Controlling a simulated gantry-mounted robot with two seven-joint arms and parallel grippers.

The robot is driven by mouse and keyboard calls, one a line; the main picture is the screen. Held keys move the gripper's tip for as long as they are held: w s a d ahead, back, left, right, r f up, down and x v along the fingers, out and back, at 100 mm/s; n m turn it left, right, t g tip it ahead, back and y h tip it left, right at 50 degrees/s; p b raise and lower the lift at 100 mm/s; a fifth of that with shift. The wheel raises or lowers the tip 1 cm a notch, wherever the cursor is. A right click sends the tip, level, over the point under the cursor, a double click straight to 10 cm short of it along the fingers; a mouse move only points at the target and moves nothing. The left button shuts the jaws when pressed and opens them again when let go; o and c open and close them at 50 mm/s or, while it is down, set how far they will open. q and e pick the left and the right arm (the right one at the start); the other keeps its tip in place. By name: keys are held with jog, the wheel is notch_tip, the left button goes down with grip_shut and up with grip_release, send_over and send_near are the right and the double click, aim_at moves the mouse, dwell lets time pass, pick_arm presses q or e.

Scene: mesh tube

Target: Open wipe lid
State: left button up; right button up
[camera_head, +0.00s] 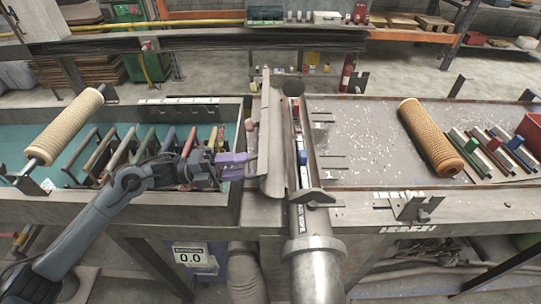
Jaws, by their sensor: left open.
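I see no wipe container or lid that I can make out in the head view. My left gripper (250,166), with purple fingers, is open and appears empty. A tan mesh tube (65,127) lies slanted on a rod at the left of the tray. An orange-tan mesh tube (430,138) lies on the right worktop. My right gripper is not in view.
The upright metal trough (271,140) stands close to the right of my left gripper. Several coloured-handled bars (125,148) lie in the tray. A red bin (531,130) and several coloured blocks are at far right. The right worktop (365,140) has clear room in its middle.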

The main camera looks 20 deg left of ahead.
pick_arm(q)
jog(key=s+d+r+p, duration=0.2)
jog(key=d+r, duration=0.7)
jog(key=d, duration=0.2)
jog(key=shift+s+d+r, duration=0.2)
jog(key=shift+d+r, duration=0.05)
jog(key=shift+r, duration=0.1)
jog(key=shift+s+r, duration=0.1)
